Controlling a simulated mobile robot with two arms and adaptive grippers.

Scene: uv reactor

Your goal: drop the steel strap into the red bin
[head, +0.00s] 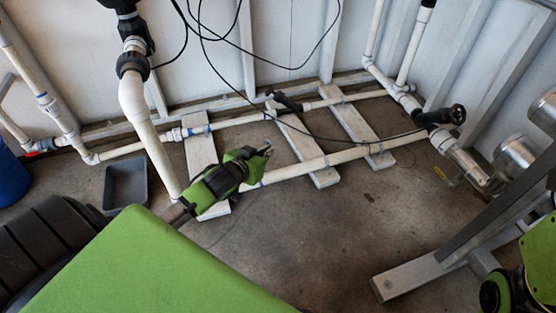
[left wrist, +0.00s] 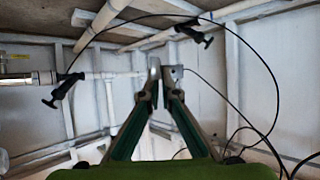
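My left gripper (head: 262,152) reaches in over the white pipework, pointing up and right in the head view. In the left wrist view its two fingers (left wrist: 162,92) converge nearly together. A small grey metal piece with a hole, which looks like the steel strap (left wrist: 174,72), sticks out at their tips. The gripper appears shut on it. In the head view only a small pale bit shows at the tips. I do not see a red bin in either view. My right gripper is not in view; only green and black parts of my right arm show at the lower right.
A grey open bin (head: 125,185) stands on the floor at left, near a blue drum (head: 12,180). White pipes lie low on pale boards (head: 345,125). A black cable (head: 222,75) hangs across. A metal frame (head: 415,275) stands at right. Bare floor (head: 300,235) lies between.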

